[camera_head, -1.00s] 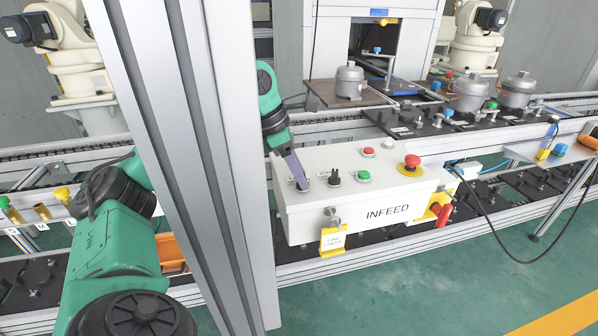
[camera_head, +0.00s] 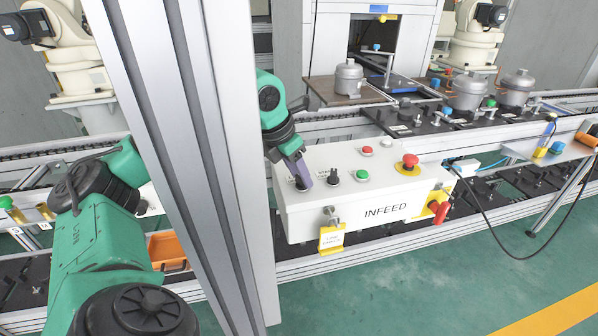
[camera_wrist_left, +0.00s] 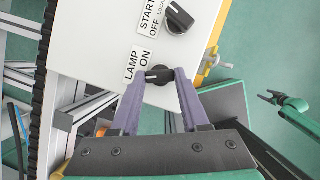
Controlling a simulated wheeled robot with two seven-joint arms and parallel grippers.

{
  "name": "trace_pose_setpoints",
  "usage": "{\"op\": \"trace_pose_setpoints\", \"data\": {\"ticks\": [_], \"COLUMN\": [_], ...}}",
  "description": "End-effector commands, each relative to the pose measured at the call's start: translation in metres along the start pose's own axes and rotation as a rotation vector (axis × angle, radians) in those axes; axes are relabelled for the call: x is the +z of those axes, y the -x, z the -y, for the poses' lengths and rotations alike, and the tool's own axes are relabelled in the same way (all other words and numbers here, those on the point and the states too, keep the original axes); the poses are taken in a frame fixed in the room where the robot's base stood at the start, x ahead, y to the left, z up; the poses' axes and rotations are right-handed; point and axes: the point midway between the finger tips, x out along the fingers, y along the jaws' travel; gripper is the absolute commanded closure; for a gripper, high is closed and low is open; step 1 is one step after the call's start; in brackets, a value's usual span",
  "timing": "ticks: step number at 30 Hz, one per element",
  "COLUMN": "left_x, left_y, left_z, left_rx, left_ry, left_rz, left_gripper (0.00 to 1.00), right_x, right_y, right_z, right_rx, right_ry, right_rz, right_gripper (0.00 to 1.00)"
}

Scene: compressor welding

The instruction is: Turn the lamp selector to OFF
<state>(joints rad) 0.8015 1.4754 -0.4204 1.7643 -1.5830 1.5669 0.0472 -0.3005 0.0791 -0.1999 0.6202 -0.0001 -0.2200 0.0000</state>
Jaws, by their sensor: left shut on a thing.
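The lamp selector (camera_head: 303,184) is a black knob at the left end of the white INFEED box (camera_head: 340,212). In the left wrist view the selector (camera_wrist_left: 158,75) has a pale mark pointing toward the picture's left, beside the "LAMP" and "ON" lettering; no OFF lettering shows beside this knob. My left gripper (camera_head: 298,171) is over it, its purple fingers on both sides of the knob. It shows closely in the left wrist view (camera_wrist_left: 160,85), shut on the knob. A green arm (camera_wrist_left: 298,107) shows small at the right there; its jaw state is unclear.
A second black selector (camera_head: 333,176), a red button (camera_head: 368,151), a green button (camera_head: 362,174) and a red emergency stop (camera_head: 410,161) share the box top. A metal post (camera_head: 205,150) stands left of the box.

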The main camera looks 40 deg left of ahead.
Motion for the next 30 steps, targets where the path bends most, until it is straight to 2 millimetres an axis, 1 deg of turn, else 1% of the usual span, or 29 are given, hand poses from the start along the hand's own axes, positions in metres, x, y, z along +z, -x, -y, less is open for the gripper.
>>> {"op": "trace_pose_setpoints", "data": {"ticks": [8, 9, 10, 11, 19, 21, 23, 30], "left_x": [0.000, 0.000, 0.000, 0.000, 0.000, 0.000, 0.001, 0.002], "left_y": [0.000, 0.000, 0.000, 0.000, 0.000, 0.004, 0.012, 0.063], "left_z": [0.000, 0.000, 0.000, 0.000, 0.000, 0.000, -0.001, 0.000], "left_rx": [0.001, 0.001, 0.001, 0.001, 0.000, 0.001, 0.001, 0.001], "left_ry": [0.003, 0.003, 0.003, 0.003, 0.001, 0.001, 0.002, 0.002], "left_rz": [-0.001, -0.001, -0.001, -0.001, 0.000, 0.001, 0.002, 0.003], "left_gripper": [1.00, 0.44, 0.32, 0.25, 0.25, 0.25, 0.25, 0.25], "right_x": [0.000, 0.000, 0.000, 0.000, 0.000, 0.000, -0.001, -0.001], "right_y": [0.000, 0.000, 0.000, 0.000, 0.000, 0.000, 0.001, 0.010], "right_z": [0.000, 0.000, 0.000, 0.000, 0.000, 0.000, 0.000, 0.000], "right_rx": [0.000, 0.000, 0.000, 0.000, 0.000, 0.000, 0.000, 0.000], "right_ry": [-0.001, -0.001, -0.001, -0.001, -0.001, -0.001, -0.001, 0.000], "right_rz": [0.000, 0.000, 0.000, 0.000, -0.001, 0.000, 0.000, -0.001], "right_gripper": [0.25, 0.25, 0.25, 0.25, 0.25, 0.25, 0.25, 0.25]}}
